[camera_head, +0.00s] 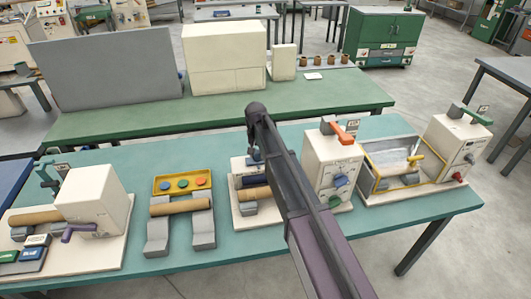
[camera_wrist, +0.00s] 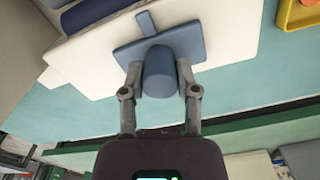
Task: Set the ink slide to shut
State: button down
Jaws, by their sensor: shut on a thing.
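In the wrist view, a blue-grey slide plate (camera_wrist: 184,38) with a rounded blue knob (camera_wrist: 158,78) lies on a pale machine face (camera_wrist: 92,60); I take this to be the ink slide. My gripper (camera_wrist: 159,67) has one finger on each side of the knob and is shut on it. In the head view, my gripper (camera_head: 254,156) is at the middle machine, by a dark blue part (camera_head: 252,181); my arm hides much of that machine. The slide's shut mark cannot be made out.
A yellow tray with coloured buttons (camera_head: 162,190) and a roll holder (camera_head: 157,235) stand left of my arm. A cream box with an orange lever (camera_head: 325,165) stands close on the right, beside a yellow-edged trough (camera_head: 374,190). Some teal tabletop (camera_head: 285,255) is bare in front.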

jog(key=shift+s+a, duration=0.25)
jog(key=shift+a, duration=0.6)
jog(key=shift+c, duration=1.8)
grip_release()
jog(key=shift+a, duration=0.15)
jog(key=shift+d, duration=0.25)
